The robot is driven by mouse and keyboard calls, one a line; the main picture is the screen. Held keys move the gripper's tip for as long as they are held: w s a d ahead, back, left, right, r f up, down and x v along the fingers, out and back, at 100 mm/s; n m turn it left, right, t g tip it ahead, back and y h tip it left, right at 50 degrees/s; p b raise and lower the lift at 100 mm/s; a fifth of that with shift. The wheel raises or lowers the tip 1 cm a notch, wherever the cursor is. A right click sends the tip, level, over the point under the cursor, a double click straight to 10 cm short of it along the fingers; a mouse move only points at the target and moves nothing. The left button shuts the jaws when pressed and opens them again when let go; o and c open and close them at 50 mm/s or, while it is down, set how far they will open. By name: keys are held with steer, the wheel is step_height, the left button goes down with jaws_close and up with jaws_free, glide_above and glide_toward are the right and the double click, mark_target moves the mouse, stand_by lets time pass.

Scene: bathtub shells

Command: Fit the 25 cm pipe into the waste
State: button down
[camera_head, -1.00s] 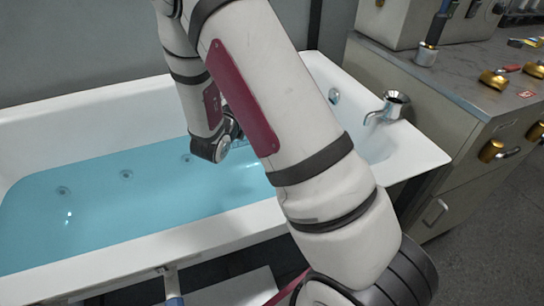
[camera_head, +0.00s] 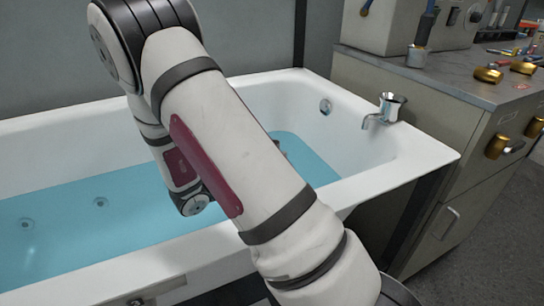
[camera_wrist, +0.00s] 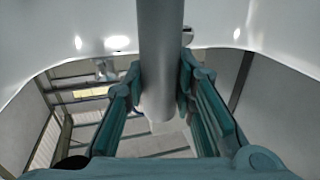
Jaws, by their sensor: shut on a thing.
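A grey pipe (camera_wrist: 160,35) runs down the middle of the wrist view from the top edge to a rounded lower end. My gripper (camera_wrist: 160,76) has its teal fingers on both sides of the pipe, shut on it. In the head view my arm reaches over the tub and hides the gripper and pipe. The white bathtub (camera_head: 420,165) has a blue surface inside. I cannot make out the waste for certain; a small dark round part shows beside the pipe in the wrist view (camera_wrist: 187,36).
A chrome spout (camera_head: 384,112) stands on the tub's right rim, and a round fitting (camera_head: 326,107) is on its end wall. A grey cabinet (camera_head: 480,165) with brass pieces on top stands at the right. White curved shell surfaces fill the top of the wrist view.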

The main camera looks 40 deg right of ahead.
steer(key=shift+a, duration=0.1)
step_height(320, 180, down, 6)
steer(key=b, duration=0.3)
steer(key=shift+a+r, duration=0.1)
stand_by(0.5)
steer(key=shift+p, duration=0.45)
stand_by(1.6)
steer(key=shift+f+b, duration=1.45)
steer(key=shift+f, duration=0.85)
steer(key=c, duration=1.2)
jaws_free()
steer(key=shift+c, duration=0.2)
